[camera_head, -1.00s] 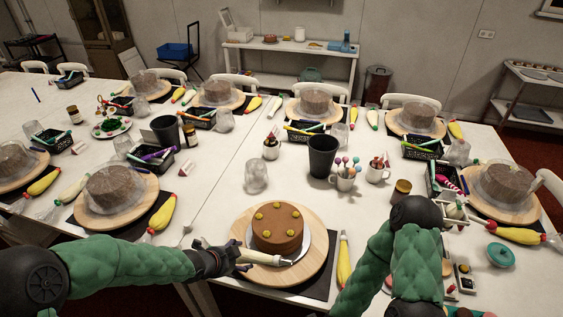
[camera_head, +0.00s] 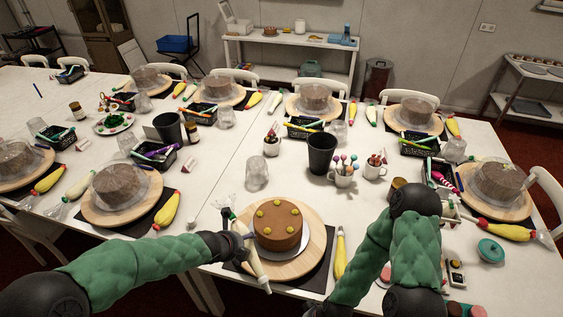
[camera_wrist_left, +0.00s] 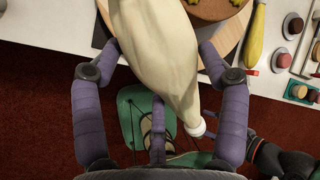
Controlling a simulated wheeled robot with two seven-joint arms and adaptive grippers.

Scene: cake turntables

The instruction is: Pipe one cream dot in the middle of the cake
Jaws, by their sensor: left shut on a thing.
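The brown cake (camera_head: 278,235) stands on a round wooden turntable (camera_head: 316,252) at the front middle of the table. Several yellow dots ring its top, and the middle of the top is bare. My left gripper (camera_head: 236,246) is at the left of the cake, shut on a cream-coloured piping bag (camera_head: 257,268). The bag slants beside the cake, apart from its top. In the left wrist view the bag (camera_wrist_left: 163,50) fills the space between my purple fingers, and the cake's edge (camera_wrist_left: 208,8) shows at the top. My right gripper is not visible.
A yellow piping bag (camera_head: 340,257) lies right of the turntable. A clear cup (camera_head: 257,173), a dark cup (camera_head: 321,153) and a mug of coloured sticks (camera_head: 343,177) stand behind the cake. My right arm covers the table to the right. Other covered cakes stand farther off.

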